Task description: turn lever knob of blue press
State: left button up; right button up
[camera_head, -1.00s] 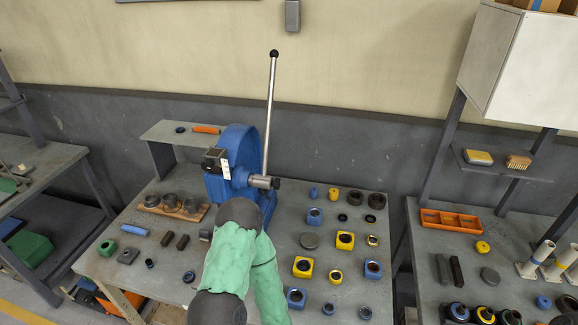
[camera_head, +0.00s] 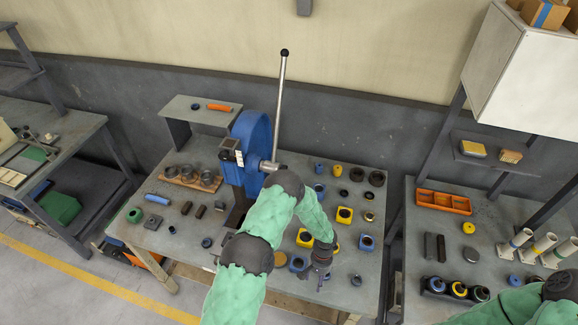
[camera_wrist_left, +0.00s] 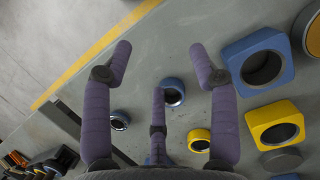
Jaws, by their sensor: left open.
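The blue press (camera_head: 254,145) stands toward the back of the middle table. Its silver lever (camera_head: 279,105) points almost straight up, leaning slightly right, and ends in a black knob (camera_head: 285,52). My left gripper (camera_head: 321,277) is over the front right of this table, low and well away from the knob. In the left wrist view its purple-grey fingers (camera_wrist_left: 162,75) are spread wide with nothing held between them. The press and lever are not visible in that view. My left forearm hides part of the table in front of the press. My right arm enters at the bottom right; its gripper is not visible.
A wooden tray with grey rings (camera_head: 190,177) lies left of the press. A raised shelf (camera_head: 202,108) stands behind. An orange tray (camera_head: 443,202) is on the right table.

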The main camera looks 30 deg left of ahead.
pick_arm(q)
jog(key=w+a+y, duration=0.1)
jog(key=w, duration=0.1)
jog(key=w+a+y, duration=0.1)
jog(key=w, duration=0.1)
jog(key=w+a, duration=0.2)
jog(key=shift+w+y, duration=0.2)
jog(key=shift+y, duration=0.2)
jog(key=w+a+r+n+t+y, duration=0.1)
jog(key=w+a+r+n+y, duration=0.1)
jog(key=w+a+r+y, duration=0.4)
jog(key=w+a+r+n+t+y, duration=0.1)
jog(key=w+a+r+n+y, duration=0.2)
jog(key=w, duration=0.5)
notch_tip(320, 180, up, 23)
jog(key=n+g+y, duration=0.3)
jog(key=n+y, duration=0.3)
jog(key=n, duration=0.5)
jog(key=b+x, duration=0.8)
jog(key=x, duration=0.2)
jog(key=shift+w+a, duration=0.2)
jog(key=shift+w, duration=0.15)
